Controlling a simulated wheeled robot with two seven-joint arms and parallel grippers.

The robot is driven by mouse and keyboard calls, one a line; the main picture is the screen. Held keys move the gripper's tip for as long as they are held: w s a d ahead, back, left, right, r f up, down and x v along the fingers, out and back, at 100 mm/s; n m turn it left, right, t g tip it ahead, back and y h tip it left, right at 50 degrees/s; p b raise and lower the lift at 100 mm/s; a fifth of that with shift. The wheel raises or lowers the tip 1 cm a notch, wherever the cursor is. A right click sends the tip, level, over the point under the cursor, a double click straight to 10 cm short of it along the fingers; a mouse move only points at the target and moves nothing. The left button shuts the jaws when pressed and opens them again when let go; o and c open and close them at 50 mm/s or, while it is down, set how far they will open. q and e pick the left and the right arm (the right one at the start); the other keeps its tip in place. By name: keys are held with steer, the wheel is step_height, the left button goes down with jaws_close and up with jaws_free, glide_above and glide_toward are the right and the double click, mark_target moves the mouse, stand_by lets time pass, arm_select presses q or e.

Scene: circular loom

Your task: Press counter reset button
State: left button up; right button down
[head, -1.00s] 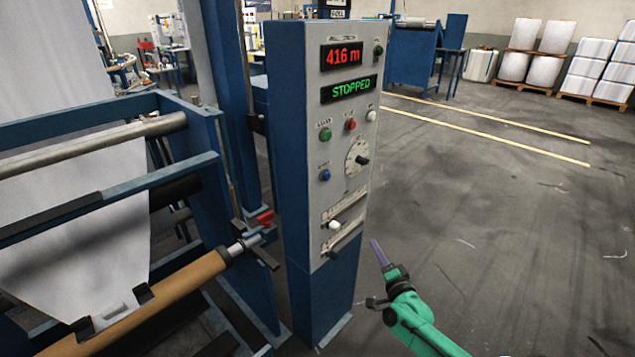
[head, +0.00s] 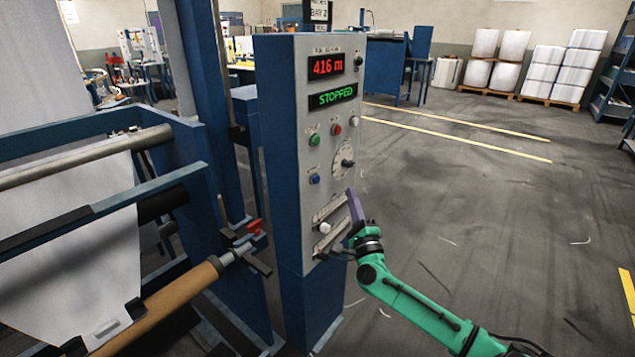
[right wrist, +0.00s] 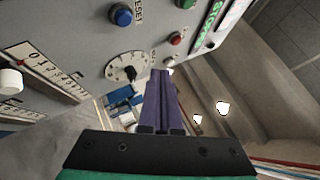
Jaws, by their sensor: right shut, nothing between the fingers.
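The control panel (head: 300,150) stands upright, with a red counter display (head: 326,66) reading 416 m and a green display (head: 333,96) reading STOPPED. A blue button (head: 314,179) is low on its face. In the right wrist view the blue button (right wrist: 121,15) has a label beside it that reads RESET. My right gripper (head: 353,200) has purple fingers, shut and empty. It is in front of the panel's lower right part, right of the blue button and below the dial. In the wrist view the fingertips (right wrist: 160,74) look apart from the button. My left gripper is out of view.
Also on the panel are a green button (head: 314,140), a red button (head: 337,129), a dial (head: 347,160) and a slider with a white knob (head: 325,228). The loom's roller (head: 160,312) is at left. Open floor (head: 480,200) lies right.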

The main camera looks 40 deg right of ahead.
mark_target(316, 180)
steer(key=w+a+b, duration=0.2)
steer(key=w+b, duration=0.1)
steer(key=w, duration=0.4)
steer(key=shift+w+a, duration=0.15)
steer(key=shift+w, duration=0.2)
steer(key=shift+w, duration=0.1)
stand_by(1.5)
steer(key=shift+w+a, duration=0.1)
steer(key=shift+w, duration=0.2)
steer(key=shift+w+a, duration=0.15)
steer(key=shift+w, duration=0.3)
stand_by(0.6)
steer(key=shift+s, duration=0.15)
steer(key=shift+s+d+p, duration=0.25)
steer(key=shift+s+p, duration=0.25)
steer(key=shift+s, duration=0.2)
